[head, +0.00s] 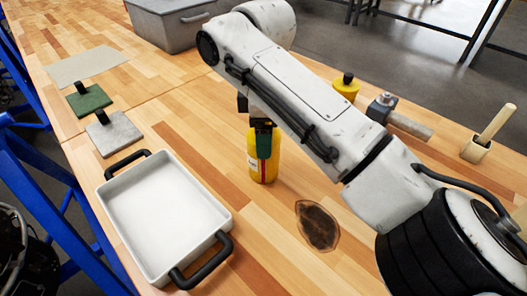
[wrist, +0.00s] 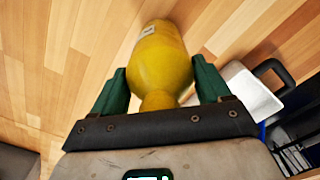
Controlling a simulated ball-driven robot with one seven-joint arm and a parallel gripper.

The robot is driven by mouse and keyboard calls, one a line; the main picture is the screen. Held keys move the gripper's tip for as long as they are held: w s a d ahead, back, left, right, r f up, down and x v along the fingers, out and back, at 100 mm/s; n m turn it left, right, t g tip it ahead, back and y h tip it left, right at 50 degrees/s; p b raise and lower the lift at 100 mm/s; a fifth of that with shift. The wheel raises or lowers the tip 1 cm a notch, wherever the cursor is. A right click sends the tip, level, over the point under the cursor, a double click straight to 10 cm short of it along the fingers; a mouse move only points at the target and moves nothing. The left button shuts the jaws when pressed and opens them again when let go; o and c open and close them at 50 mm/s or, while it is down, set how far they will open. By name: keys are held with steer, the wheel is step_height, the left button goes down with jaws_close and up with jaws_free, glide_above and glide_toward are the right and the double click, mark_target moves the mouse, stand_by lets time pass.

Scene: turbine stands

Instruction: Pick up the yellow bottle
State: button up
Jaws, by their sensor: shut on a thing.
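The yellow bottle (head: 263,165) stands upright on the wooden table in the head view, to the right of the white tray. In the wrist view the yellow bottle (wrist: 160,62) lies between the two green fingers. My gripper (head: 264,142) is at the bottle's upper part, with one finger showing in front of it. In the wrist view my gripper (wrist: 158,88) has a finger on each side of the bottle and is shut on it. The bottle's top is hidden by my gripper in the head view. I cannot tell if its base touches the table.
A white tray (head: 108,190) with black handles stands left of the bottle. A dark stain (head: 317,226) lies to the right. Behind my arm are a yellow container (head: 346,86), a hammer (head: 408,124) and a wooden holder (head: 475,149). A grey bin (head: 170,27) stands at the back.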

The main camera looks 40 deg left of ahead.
steer(key=shift+c, duration=0.4)
steer(key=shift+r, duration=0.9)
steer(key=s+d+r, duration=0.7)
steer(key=s+r, duration=0.4)
steer(key=s, duration=0.1)
steer(key=shift+d+p, duration=0.2)
steer(key=shift+p, duration=0.15)
steer(key=shift+r, duration=0.1)
steer(key=o, duration=1)
steer(key=c, duration=1)
